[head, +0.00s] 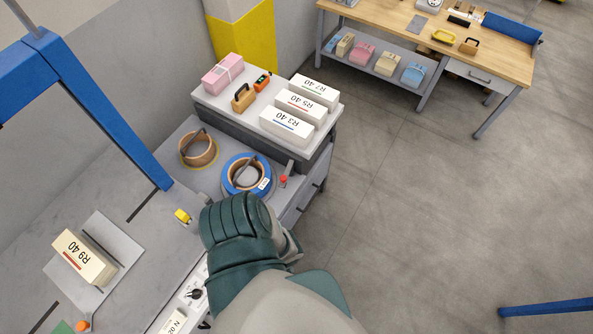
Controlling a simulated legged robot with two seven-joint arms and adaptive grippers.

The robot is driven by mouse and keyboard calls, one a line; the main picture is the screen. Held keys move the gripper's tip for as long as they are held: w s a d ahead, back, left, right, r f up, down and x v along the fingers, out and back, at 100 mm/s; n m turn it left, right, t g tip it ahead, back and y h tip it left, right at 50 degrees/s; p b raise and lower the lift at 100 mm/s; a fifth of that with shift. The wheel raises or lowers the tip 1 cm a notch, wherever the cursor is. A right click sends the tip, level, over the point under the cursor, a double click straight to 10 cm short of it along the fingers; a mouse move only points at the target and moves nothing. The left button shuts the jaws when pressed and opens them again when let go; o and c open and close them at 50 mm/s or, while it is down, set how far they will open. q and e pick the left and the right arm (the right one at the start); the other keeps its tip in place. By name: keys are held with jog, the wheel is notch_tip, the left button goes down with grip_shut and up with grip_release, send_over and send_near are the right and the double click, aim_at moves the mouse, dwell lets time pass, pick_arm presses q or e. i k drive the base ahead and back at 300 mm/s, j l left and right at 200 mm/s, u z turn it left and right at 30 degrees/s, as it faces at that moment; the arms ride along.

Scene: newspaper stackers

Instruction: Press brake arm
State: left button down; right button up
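My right gripper (238,230), dark teal, is over the right edge of the grey workbench (150,265). I see its back, and its fingertips are hidden, so I cannot tell if it is open or shut. No part is clearly marked as the brake arm. A small grey lever with a red knob (284,181) stands just beyond the gripper, beside a blue-rimmed roll (233,181) crossed by a dark bar. A tan roll (205,158) with a similar dark bar lies further left. My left gripper is not in view.
A blue frame (95,110) rises over the bench. A white bundle marked R9 40 (85,257) lies on a grey plate. Several labelled bundles stand on a raised shelf (210,97). A wooden table (400,27) is at the back right. The floor (430,200) at right is largely clear.

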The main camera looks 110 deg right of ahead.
aim_at(284, 178)
jog(key=z, duration=3.45)
